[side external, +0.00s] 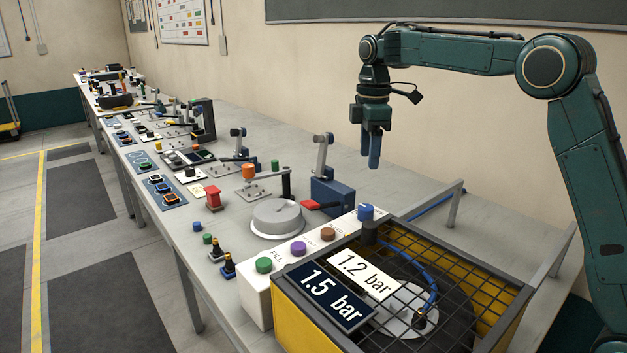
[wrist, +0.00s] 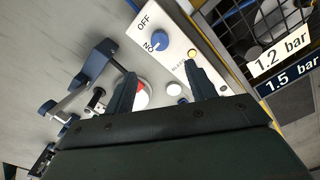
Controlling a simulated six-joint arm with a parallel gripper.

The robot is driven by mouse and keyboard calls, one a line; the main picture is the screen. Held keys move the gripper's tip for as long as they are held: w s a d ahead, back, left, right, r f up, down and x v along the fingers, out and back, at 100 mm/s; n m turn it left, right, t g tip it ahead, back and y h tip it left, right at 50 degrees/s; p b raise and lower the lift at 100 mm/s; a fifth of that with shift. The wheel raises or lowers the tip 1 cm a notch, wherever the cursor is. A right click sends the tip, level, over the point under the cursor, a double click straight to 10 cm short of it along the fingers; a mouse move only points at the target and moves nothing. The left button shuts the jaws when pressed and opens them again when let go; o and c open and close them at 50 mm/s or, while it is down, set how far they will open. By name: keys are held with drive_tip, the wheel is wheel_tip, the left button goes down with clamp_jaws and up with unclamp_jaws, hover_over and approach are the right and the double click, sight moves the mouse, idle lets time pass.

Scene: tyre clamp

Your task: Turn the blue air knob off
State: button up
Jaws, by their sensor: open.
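The blue air knob (side external: 366,212) stands at the back end of a white control box (side external: 257,292). In the wrist view the knob (wrist: 159,39) lies between an OFF label and a second label that appears to read ON. A pale mark on it seems to face the second label, but it is small. My gripper (side external: 371,160) hangs in the air above the knob, fingers down, clear of it. In the wrist view my gripper (wrist: 160,70) has its fingers apart with nothing held, and the knob shows beyond the fingertips.
Green (side external: 264,265), purple (side external: 298,248) and brown (side external: 328,234) buttons line the box. A yellow mesh cage (side external: 497,304) with 1.2 bar and 1.5 bar signs adjoins it.

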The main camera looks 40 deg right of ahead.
sight(365, 207)
wheel_tip(365, 207, down, 14)
drive_tip(key=shift+r, duration=0.1)
idle(0.8)
drive_tip(key=shift+c, duration=0.5)
drive_tip(key=c, duration=0.9)
